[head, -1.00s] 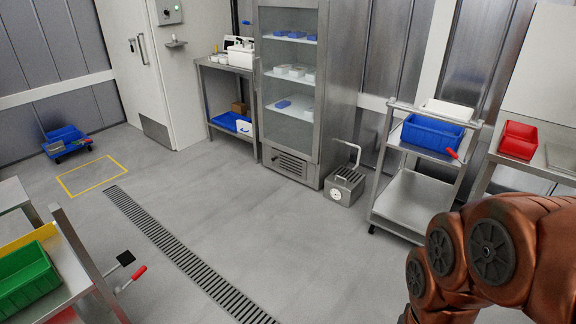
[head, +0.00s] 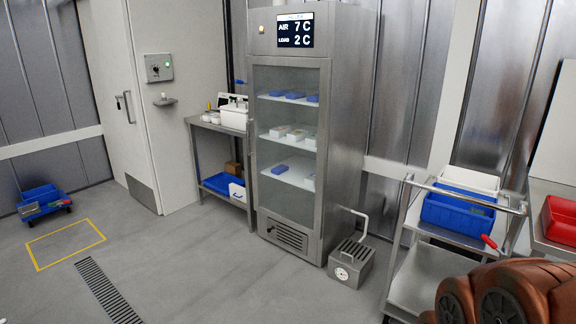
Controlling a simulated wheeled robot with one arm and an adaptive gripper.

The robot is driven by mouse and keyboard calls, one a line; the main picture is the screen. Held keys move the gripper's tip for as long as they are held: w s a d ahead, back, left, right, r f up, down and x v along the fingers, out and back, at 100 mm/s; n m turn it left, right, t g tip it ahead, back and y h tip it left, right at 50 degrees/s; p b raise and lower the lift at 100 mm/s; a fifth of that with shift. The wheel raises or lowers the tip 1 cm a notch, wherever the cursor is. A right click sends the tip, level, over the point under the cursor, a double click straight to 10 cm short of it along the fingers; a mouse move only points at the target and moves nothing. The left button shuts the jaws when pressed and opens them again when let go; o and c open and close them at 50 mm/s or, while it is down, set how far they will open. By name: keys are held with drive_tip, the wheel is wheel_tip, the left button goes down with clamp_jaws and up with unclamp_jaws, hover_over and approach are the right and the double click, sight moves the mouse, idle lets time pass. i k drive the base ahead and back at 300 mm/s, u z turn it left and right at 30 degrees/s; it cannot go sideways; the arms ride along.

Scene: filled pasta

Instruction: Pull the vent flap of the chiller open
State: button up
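The chiller (head: 348,120) is a tall steel cabinet with a glass door, standing against the back wall. Its display (head: 295,30) reads AIR 7 C and LOAD 2 C. Blue and white trays sit on the shelves behind the glass. A dark slatted vent (head: 291,238) is low on its front, below the door; whether its flap is open or shut is too small to tell. Part of my arm shows at the bottom right, far from the chiller. My gripper is not in view.
A steel box with a dial (head: 352,265) and a raised handle stands on the floor right of the chiller. A trolley with a blue crate (head: 457,212) is further right. A side table (head: 217,128) stands left. The floor in front is clear.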

sight(290, 239)
drive_tip(key=u, duration=0.2)
drive_tip(key=i, duration=2.2)
drive_tip(key=u, duration=0.95)
drive_tip(key=i, duration=1.85)
drive_tip(key=u, duration=0.55)
